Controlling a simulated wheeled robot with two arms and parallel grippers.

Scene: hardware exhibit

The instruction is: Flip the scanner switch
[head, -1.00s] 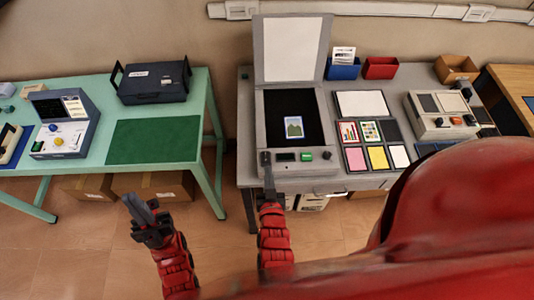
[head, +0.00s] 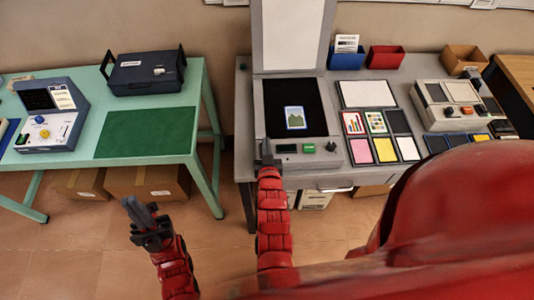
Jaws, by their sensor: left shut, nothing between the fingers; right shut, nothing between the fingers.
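The grey scanner (head: 258,112) stands on the grey table with its lid (head: 291,35) raised. A card with a green picture (head: 295,117) lies on its black bed. Its front panel has a small dark display (head: 286,148), a green button (head: 309,148) and a black knob (head: 331,147). My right gripper (head: 265,149) is shut and empty at the panel's left end. It covers the spot where a small dark switch showed earlier; I cannot tell whether it touches it.
Colour cards and a white sheet (head: 367,94) lie right of the scanner, with a beige control box (head: 447,118) beyond. Blue (head: 345,62) and red (head: 385,58) bins stand behind. A green table (head: 187,124) with a dark case (head: 147,75) is at left.

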